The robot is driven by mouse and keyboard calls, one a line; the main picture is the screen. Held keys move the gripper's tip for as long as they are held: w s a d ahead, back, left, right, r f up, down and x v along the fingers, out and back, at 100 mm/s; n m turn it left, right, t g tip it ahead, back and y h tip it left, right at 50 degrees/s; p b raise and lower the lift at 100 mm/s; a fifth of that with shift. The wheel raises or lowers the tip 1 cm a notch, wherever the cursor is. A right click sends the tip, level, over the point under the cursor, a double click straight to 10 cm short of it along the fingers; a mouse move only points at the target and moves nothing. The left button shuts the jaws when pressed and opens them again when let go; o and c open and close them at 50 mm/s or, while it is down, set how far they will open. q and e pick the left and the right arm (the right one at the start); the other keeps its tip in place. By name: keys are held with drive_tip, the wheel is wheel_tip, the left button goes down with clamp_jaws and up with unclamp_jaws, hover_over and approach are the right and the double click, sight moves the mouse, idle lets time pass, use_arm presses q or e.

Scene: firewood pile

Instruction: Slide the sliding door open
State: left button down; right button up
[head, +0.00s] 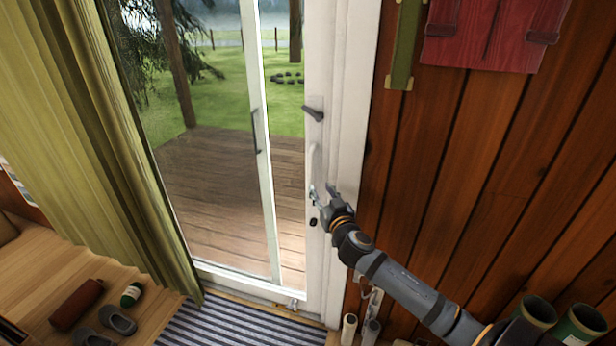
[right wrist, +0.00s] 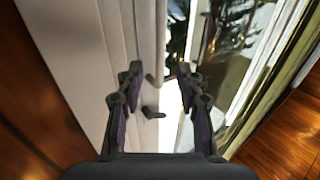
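The sliding door's glass panel shows left of centre in the head view, with a slim pale upright (head: 266,190) at its right side and a dark handle (head: 257,135) on it. A strip of outdoors shows between this upright and the white frame (head: 340,110); I cannot tell whether glass fills it. The frame bears a dark lever (head: 313,113) and a pale upright handle (head: 315,163). My right gripper (head: 322,192) is in front of the frame, just below that handle. In the right wrist view its fingers (right wrist: 160,80) are apart, with nothing seen held. Contact is unclear. My left gripper is not in view.
A green curtain (head: 85,120) hangs at the left. A striped mat (head: 235,325) lies before the door. A wooden bench (head: 35,255) holds a red roll, a green bottle and grey shoes. Green boots (head: 580,325) stand at lower right by the plank wall (head: 480,170).

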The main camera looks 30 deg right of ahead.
sight(312, 176)
drive_tip(key=p+x, duration=0.2)
drive_tip(key=x, duration=0.8)
drive_tip(key=shift+f, duration=0.15)
clamp_jaws()
